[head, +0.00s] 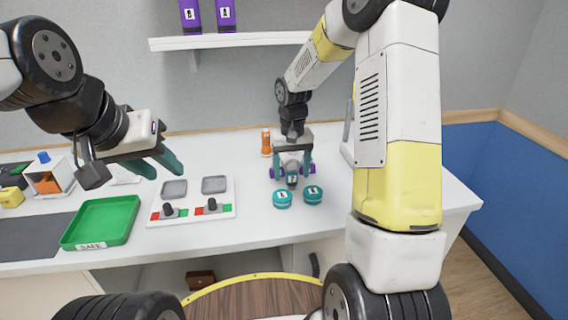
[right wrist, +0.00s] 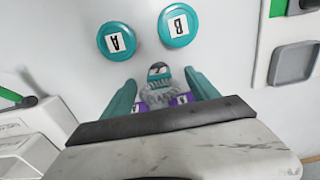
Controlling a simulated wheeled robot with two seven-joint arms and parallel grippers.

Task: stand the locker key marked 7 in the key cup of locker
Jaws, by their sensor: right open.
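A small dark item with a label reading 7 (head: 292,180), which looks like the locker key, is on the white table. In the right wrist view a grey ribbed piece with a dark top (right wrist: 158,88) stands between the fingers. My right gripper (head: 292,184) points down over it, open, with a teal finger on each side; it also shows in the right wrist view (right wrist: 159,78). Purple labelled pieces (head: 308,169) sit close behind the fingers. My left gripper (head: 163,174) hangs open and empty above the table at left. I cannot pick out the key cup for certain.
Two teal round pieces, A (head: 282,200) and B (head: 313,195), lie just in front of my right gripper. A white switch panel (head: 190,217), green tray (head: 104,222) and white box with orange inside (head: 48,176) are left. An orange bottle (head: 266,142) stands behind.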

